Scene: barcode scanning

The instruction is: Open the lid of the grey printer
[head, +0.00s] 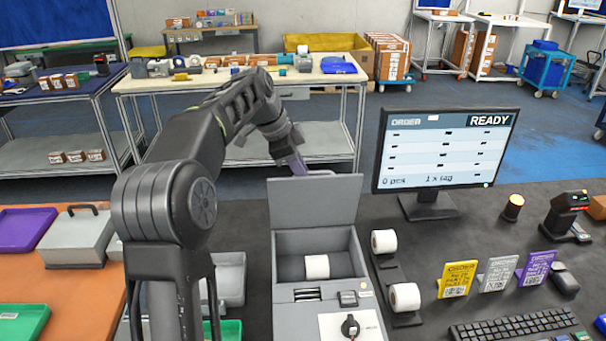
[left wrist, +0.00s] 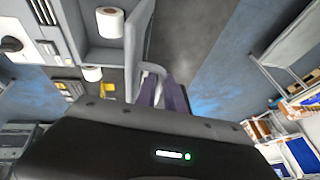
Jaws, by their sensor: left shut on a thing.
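The grey printer (head: 352,262) stands on the dark counter in the middle of the head view. Its lid (head: 316,205) stands raised, and the compartment below is open with a white roll (head: 317,266) inside. My left gripper (head: 302,168) is at the lid's top edge, shut on the lid's handle (head: 322,173). In the left wrist view the purple-grey fingers (left wrist: 165,92) close around the pale curved handle (left wrist: 152,69), and the roll (left wrist: 110,22) shows in the compartment. My right gripper is in neither view.
A monitor (head: 443,150) reading READY stands right of the printer. Two spare rolls (head: 384,242) sit on a dark holder close beside it. Yellow, grey and purple cards (head: 457,279), a keyboard (head: 518,327) and a scanner (head: 567,218) are further right. My left arm spans the area left of the printer.

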